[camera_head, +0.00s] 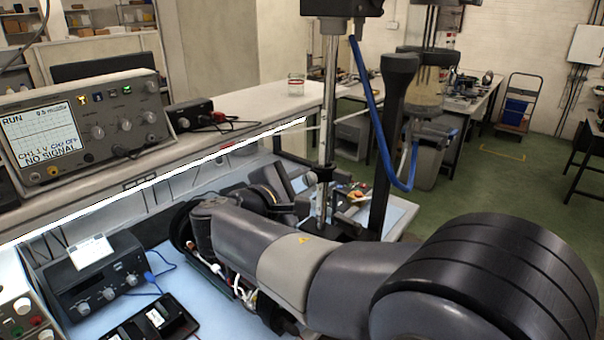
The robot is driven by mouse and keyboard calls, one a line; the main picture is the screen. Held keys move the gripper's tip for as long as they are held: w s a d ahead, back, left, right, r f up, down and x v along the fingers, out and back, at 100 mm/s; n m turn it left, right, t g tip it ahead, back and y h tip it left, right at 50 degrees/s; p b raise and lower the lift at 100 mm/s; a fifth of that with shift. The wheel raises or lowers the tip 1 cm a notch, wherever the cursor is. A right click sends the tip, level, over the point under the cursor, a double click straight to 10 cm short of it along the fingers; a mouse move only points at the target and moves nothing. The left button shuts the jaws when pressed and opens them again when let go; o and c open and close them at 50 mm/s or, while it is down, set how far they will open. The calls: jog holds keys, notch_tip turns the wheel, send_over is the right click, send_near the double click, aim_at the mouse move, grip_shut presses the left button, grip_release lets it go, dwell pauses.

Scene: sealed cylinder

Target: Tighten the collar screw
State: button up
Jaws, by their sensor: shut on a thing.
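An upright metal rod (329,110) stands at the bench's right end, with a dark collar (322,173) around its lower part. The collar's screw is too small to make out. My arm reaches in from the lower right, across the bench. My gripper (301,186) is at its far end, just left of the collar and about level with it. My gripper is shut, seemingly on the collar screw. The fingertips and their contact are mostly hidden by the wrist and too small to see clearly.
An oscilloscope (84,128) reading "NO SIGNAL" stands on the shelf (255,121) with a glass jar (296,85). A dark instrument box (95,280) is on the blue bench mat at lower left. A blue hose (372,105) hangs right of the rod, near a dark post (388,150).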

jog(key=n, duration=0.6)
jog(key=shift+g+p, duration=0.3)
jog(key=shift+p, duration=0.05)
jog(key=n, duration=0.5)
jog(key=shift+n+g+h, duration=0.3)
jog(key=shift+n+h, duration=0.1)
jog(key=shift+d, duration=0.1)
jog(key=o, duration=0.8)
jog(key=shift+w+d+f, duration=0.1)
jog(key=shift+w+d, duration=0.05)
jog(key=shift+w, duration=0.05)
jog(key=shift+o, duration=1)
jog(key=shift+s, duration=0.1)
jog(key=b+v, duration=0.2)
jog(key=v, duration=0.9)
